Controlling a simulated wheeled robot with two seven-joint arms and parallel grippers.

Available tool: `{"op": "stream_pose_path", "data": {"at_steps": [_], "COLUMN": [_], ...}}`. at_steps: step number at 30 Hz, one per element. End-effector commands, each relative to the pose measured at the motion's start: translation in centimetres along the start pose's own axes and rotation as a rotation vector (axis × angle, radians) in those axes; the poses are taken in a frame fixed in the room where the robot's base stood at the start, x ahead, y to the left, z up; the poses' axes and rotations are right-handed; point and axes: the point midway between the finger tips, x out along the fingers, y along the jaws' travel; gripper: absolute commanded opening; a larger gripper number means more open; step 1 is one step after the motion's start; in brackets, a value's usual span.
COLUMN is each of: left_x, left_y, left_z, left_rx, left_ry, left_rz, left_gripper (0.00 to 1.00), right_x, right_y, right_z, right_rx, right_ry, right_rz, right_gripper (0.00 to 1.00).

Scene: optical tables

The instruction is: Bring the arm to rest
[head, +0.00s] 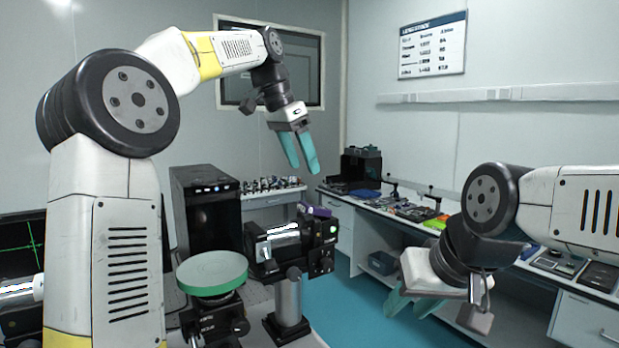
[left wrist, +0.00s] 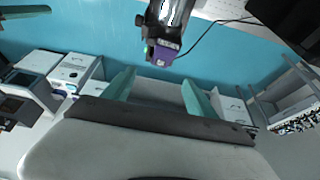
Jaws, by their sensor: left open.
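My left arm comes in from the left and is raised. Its gripper (head: 301,152) hangs high above the bench with teal fingers pointing down and slightly apart. In the left wrist view the left gripper (left wrist: 160,95) is open with nothing between its fingers. My right gripper (head: 412,306) is lower, at the right, with teal fingers pointing down and left. Its fingertips show a gap and nothing is visible between them.
A black computer tower (head: 205,210) is behind. A cluttered side bench (head: 340,198) runs along the right wall. Blue floor (head: 345,300) is clear between.

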Motion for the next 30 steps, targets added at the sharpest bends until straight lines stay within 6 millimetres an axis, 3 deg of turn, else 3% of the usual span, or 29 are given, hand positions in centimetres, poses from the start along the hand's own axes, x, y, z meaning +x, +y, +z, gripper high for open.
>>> {"op": "stream_pose_path", "data": {"at_steps": [5,8,17,24,30], "left_x": [-0.8,-0.7,1.0,4.9,7.8], "left_y": [1.2,2.9,8.3,12.7,15.1], "left_z": [1.0,2.9,14.0,23.6,27.8], "left_rx": [-0.035,-0.102,-0.429,-0.698,-0.827], "left_ry": [-0.010,-0.019,0.034,0.148,0.213], "left_rz": [-0.033,-0.083,-0.239,-0.282,-0.274], "left_gripper": [0.67,0.67,0.67,0.67,0.67], "right_x": [0.0,0.0,0.0,0.0,0.0], "right_y": [0.0,0.0,0.0,0.0,0.0], "right_z": [0.0,0.0,0.0,0.0,0.0], "right_rx": [0.000,0.000,0.000,0.000,0.000], "right_ry": [0.000,0.000,0.000,0.000,0.000], "right_rz": [0.000,0.000,0.000,0.000,0.000], "right_gripper": [0.36,0.36,0.36,0.36,0.36]}}
